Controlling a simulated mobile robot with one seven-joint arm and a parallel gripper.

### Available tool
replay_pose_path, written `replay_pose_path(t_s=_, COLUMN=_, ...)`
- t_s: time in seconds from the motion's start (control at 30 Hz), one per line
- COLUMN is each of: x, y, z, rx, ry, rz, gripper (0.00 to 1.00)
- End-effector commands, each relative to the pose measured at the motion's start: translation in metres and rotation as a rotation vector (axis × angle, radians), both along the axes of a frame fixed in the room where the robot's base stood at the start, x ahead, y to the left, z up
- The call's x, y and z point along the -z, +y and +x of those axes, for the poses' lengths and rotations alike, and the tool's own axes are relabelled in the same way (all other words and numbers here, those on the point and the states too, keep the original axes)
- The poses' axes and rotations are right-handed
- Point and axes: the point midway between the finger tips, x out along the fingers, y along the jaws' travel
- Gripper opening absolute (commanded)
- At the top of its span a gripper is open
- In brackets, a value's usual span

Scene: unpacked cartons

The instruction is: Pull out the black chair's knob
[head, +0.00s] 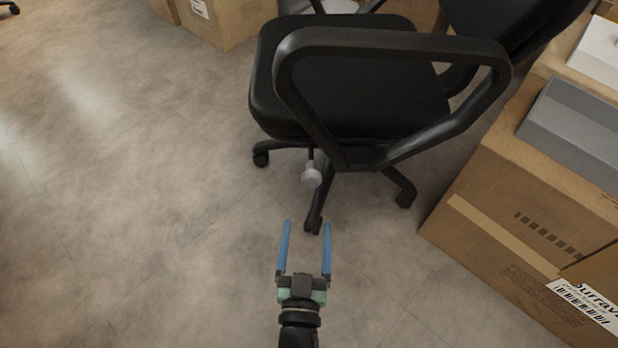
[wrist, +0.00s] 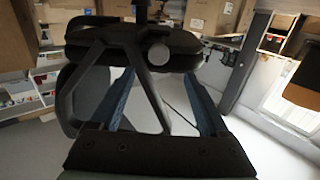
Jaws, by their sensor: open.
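The black chair (head: 345,95) stands at the upper middle of the head view, with its armrest loop toward me. Its light grey round knob (head: 311,176) sticks out on a short dark rod below the seat. In the wrist view the knob (wrist: 158,53) shows as a pale disc against the chair (wrist: 110,40), which looks turned over there. My gripper (head: 307,224) is open and empty, its two blue fingers apart and pointing toward the knob. The fingertips are short of the knob in the head view. The gripper also shows in the wrist view (wrist: 160,80).
Large cardboard boxes (head: 540,190) stand close on the right, with a grey box (head: 575,130) on top. More cartons (head: 225,20) stand at the back. The floor (head: 130,180) to the left is clear. The chair's wheeled legs (head: 404,190) spread below the seat.

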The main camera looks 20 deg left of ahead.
Motion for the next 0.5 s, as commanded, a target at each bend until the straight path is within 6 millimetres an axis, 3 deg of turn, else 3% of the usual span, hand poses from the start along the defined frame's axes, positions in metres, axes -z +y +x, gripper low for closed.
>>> replay_pose_path(t_s=0.5, x=0.0, y=0.031, z=0.092, rx=0.0, ry=-0.009, rz=-0.003, gripper=0.79)
